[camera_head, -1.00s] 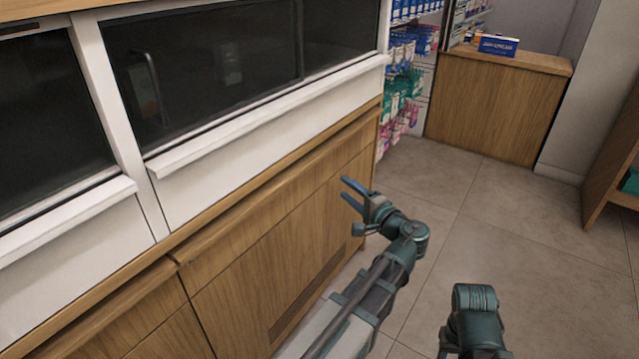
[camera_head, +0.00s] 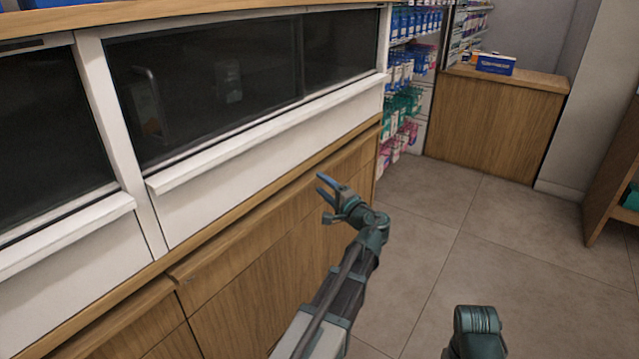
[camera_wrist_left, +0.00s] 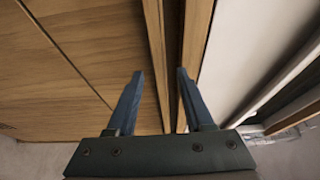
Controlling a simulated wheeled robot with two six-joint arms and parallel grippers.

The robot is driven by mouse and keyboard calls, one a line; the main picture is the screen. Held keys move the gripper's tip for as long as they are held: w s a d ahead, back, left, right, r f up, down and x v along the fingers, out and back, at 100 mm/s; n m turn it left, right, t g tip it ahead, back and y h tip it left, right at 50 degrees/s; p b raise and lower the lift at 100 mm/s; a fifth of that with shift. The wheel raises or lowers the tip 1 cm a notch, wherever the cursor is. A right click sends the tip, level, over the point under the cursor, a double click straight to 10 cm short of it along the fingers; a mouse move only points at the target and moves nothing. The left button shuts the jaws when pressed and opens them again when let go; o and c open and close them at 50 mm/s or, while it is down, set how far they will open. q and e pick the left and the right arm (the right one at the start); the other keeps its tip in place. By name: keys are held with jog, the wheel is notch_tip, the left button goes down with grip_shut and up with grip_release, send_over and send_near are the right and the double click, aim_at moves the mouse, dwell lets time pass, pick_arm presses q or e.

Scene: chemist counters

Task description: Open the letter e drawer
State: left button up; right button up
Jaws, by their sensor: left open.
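A long wooden drawer front (camera_head: 275,225) with a projecting top lip runs along the counter below the white ledge. Another wooden drawer front (camera_head: 105,325) is at the lower left. No letter can be read on either, so I cannot tell which is e. My left gripper (camera_head: 327,190) is open and empty, close in front of the long drawer toward its far end. In the left wrist view, its two blue fingers (camera_wrist_left: 160,85) point at the wooden lip (camera_wrist_left: 155,35), which lies between the fingertips in the picture. I cannot tell whether they touch it. My right gripper is out of view.
A white-framed dark glass cabinet (camera_head: 220,80) stands above the drawers, with a white ledge (camera_head: 260,130). Shelves of packages (camera_head: 405,90) stand beyond the counter's far end. A wooden counter (camera_head: 495,115) carries a blue box (camera_head: 495,65). The tiled floor (camera_head: 505,240) at right is clear.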

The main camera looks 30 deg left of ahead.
pick_arm(q)
jog(key=shift+x, duration=1.05)
jog(key=shift+c, duration=0.4)
grip_shut()
dwell(0.4)
